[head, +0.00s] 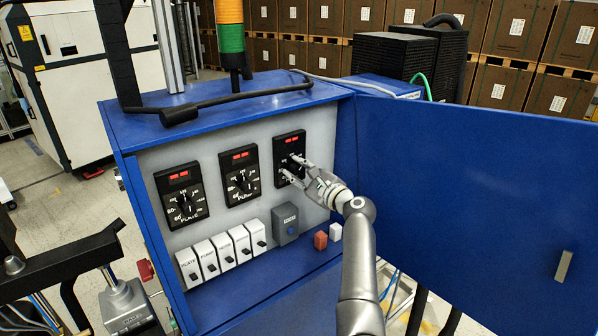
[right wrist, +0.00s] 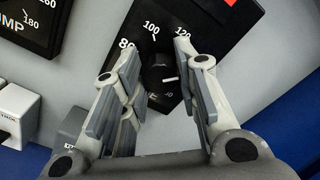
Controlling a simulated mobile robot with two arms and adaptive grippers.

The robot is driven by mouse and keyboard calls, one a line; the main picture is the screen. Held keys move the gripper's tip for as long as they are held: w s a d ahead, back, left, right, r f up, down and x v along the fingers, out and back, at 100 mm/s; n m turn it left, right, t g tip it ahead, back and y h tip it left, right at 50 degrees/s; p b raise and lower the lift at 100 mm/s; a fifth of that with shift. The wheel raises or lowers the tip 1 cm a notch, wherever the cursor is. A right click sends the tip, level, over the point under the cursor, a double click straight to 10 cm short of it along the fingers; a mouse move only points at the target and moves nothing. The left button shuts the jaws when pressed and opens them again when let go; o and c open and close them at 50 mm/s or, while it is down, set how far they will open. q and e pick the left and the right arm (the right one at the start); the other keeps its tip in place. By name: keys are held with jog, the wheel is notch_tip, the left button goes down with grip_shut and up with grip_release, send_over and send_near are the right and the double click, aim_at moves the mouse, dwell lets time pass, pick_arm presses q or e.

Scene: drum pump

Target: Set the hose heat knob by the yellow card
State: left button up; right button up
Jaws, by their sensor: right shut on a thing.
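The heat knob (right wrist: 158,72) is a round black knob on the rightmost black dial plate (head: 290,148), which has two red displays. In the right wrist view, its white mark points to the right, and the numbers 80, 100 and 120 show around it. The lettering below the knob is mostly hidden. My right gripper (head: 290,170) is at this dial, with one finger on each side of the knob; it also shows in the right wrist view (right wrist: 155,70). It is shut on the knob. No yellow card shows. My left gripper is not in view.
Two similar dials, the plate dial (head: 181,192) and the pump dial (head: 240,183), sit to the left. Several white switches (head: 227,252) and a grey box (head: 285,222) are below. The open blue cabinet door (head: 480,190) stands to the right of my arm.

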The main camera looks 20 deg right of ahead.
jog(key=o, duration=1)
jog(key=shift+f, duration=0.1)
jog(key=shift+s, duration=0.1)
jog(key=v, duration=1.1)
jog(key=shift+s+d, duration=0.15)
jog(key=shift+s, duration=0.25)
